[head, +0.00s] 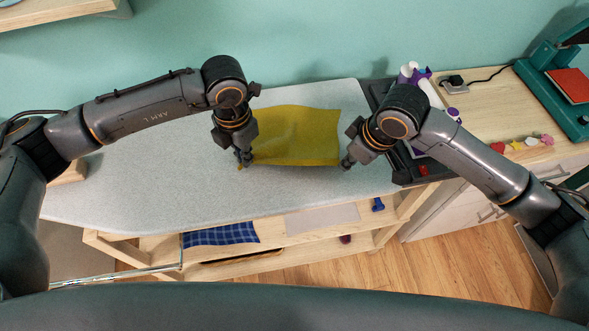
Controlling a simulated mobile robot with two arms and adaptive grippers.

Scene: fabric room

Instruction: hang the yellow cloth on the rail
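The yellow cloth (295,135) lies spread, slightly wavy, on the grey ironing board (150,190) in the head view. My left gripper (244,163) points down at the cloth's near left corner, and a bit of yellow shows beside its fingertips. My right gripper (347,164) is at the cloth's near right corner. The fingertips are too small to tell whether either gripper is open or closed on the cloth. A thin metal rail (115,276) shows at the lower left, below the board's near edge, partly hidden by my own body.
A wooden shelf (345,218) under the board holds a blue checked cloth (222,235). Purple and white bottles (412,74) stand behind my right arm. A teal press (560,85) is on the right counter. The board's left part is clear.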

